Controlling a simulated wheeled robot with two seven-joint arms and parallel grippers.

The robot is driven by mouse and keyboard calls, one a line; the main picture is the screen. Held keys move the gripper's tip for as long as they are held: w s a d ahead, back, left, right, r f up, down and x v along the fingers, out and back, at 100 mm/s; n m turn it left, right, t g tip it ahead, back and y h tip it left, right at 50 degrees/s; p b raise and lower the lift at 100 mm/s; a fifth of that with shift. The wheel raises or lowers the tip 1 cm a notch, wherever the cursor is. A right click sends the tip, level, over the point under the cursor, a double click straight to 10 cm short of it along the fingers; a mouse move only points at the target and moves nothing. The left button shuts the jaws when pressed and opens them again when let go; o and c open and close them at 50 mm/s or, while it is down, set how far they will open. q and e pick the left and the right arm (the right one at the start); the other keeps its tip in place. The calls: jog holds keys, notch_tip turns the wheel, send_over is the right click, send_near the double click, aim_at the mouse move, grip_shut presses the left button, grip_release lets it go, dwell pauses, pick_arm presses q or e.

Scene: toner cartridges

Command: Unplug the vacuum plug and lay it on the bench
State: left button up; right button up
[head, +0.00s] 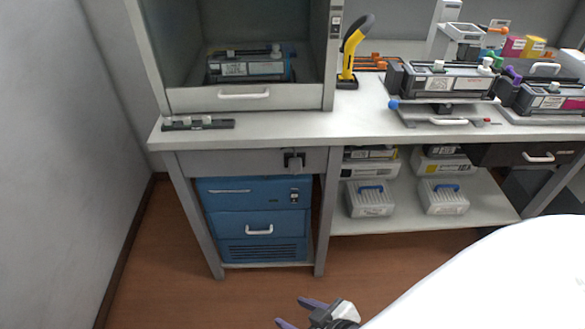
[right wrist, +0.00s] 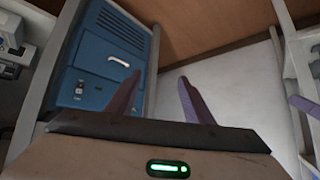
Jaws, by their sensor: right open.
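The vacuum plug (head: 295,162) is a small grey block seated at a dark socket on the bench's front panel, above the blue cabinet (head: 255,204). I cannot make out the plug in the right wrist view. The bench (head: 290,124) has a pale top, with bare space above the plug. My right gripper (head: 292,313) is low at the bottom of the head view, well in front of the bench and apart from the plug. Its two purple fingers (right wrist: 160,85) are spread, with nothing between them. My left gripper does not show in the head view.
A dark strip with knobs (head: 198,124) lies at the bench's left front corner. A hood (head: 245,97) with a cartridge inside stands behind. A yellow and black tool (head: 352,50) and cartridges (head: 445,80) are to the right. Boxes (head: 369,198) sit on the shelf below.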

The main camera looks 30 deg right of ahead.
jog(key=w+d+f+m+t+h+b, duration=0.1)
jog(key=w+d+t+h+b, duration=0.15)
jog(key=w+b, duration=0.5)
pick_arm(q)
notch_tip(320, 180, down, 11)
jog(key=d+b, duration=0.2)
jog(key=b, duration=0.7)
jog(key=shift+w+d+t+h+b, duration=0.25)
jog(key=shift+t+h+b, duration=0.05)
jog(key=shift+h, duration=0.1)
pick_arm(e)
jog(key=w+d+r+m+t+h, duration=0.3)
jog(key=w+d+r+m+h, duration=0.4)
jog(key=r, duration=0.7)
jog(key=w+d+h, duration=0.2)
jog(key=w+d, duration=0.2)
jog(key=w, duration=0.1)
jog(key=shift+w+d+t, duration=0.25)
jog(key=shift+t, duration=0.1)
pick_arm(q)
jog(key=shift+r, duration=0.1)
